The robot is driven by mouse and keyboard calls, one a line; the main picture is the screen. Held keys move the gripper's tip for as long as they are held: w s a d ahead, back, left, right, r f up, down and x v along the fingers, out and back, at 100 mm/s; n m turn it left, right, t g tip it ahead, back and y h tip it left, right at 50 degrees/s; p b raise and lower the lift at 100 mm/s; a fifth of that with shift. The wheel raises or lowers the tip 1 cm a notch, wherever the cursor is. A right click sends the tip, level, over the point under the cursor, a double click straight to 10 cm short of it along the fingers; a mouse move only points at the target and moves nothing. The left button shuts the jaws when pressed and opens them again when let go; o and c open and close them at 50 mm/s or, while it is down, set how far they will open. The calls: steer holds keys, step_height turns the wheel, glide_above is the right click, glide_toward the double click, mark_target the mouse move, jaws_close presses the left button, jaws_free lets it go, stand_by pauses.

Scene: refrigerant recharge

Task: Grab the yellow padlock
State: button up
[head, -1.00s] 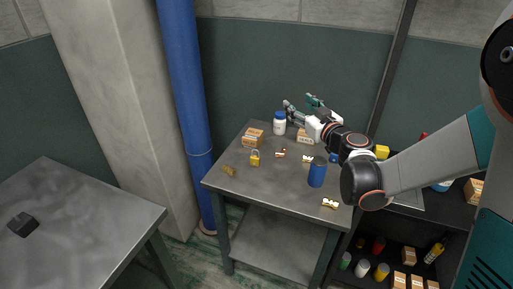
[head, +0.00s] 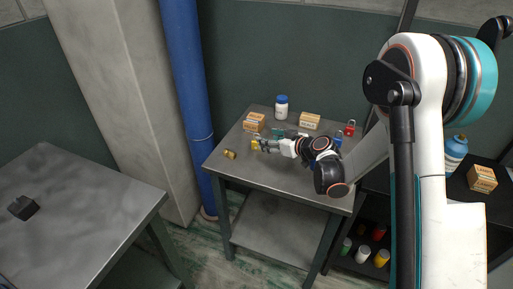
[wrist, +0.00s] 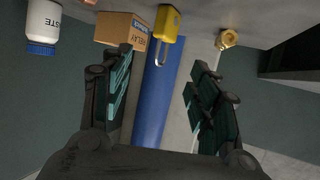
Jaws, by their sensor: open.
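The yellow padlock (head: 254,145) is on the grey table, partly hidden by my gripper in the head view. In the wrist view the yellow padlock (wrist: 169,22) shows upside down at the top, its metal shackle pointing down in the picture. My gripper (head: 264,145) is low over the table, close to the padlock on its right side. In the wrist view my gripper (wrist: 158,85) has its two fingers wide apart with nothing between them. The padlock lies ahead, between the fingers' lines, apart from both.
A relay box (wrist: 122,30) is beside the padlock; a brass fitting (head: 230,154) lies on its other side. A white blue-capped bottle (head: 282,106), another box (head: 310,121) and a red padlock (head: 350,129) stand farther back. A blue pipe (head: 193,90) rises behind the table.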

steer(key=shift+x, duration=1.1)
steer(key=b+x, duration=0.1)
steer(key=x, duration=0.1)
steer(key=b+x, duration=0.1)
steer(key=x, duration=0.1)
steer(key=shift+w+a+f+b, duration=0.1)
steer(key=shift+a+f+b, duration=0.1)
steer(key=shift+f+b, duration=0.2)
steer(key=shift+w+a+f, duration=0.1)
steer(key=shift+w+a, duration=0.1)
jaws_close()
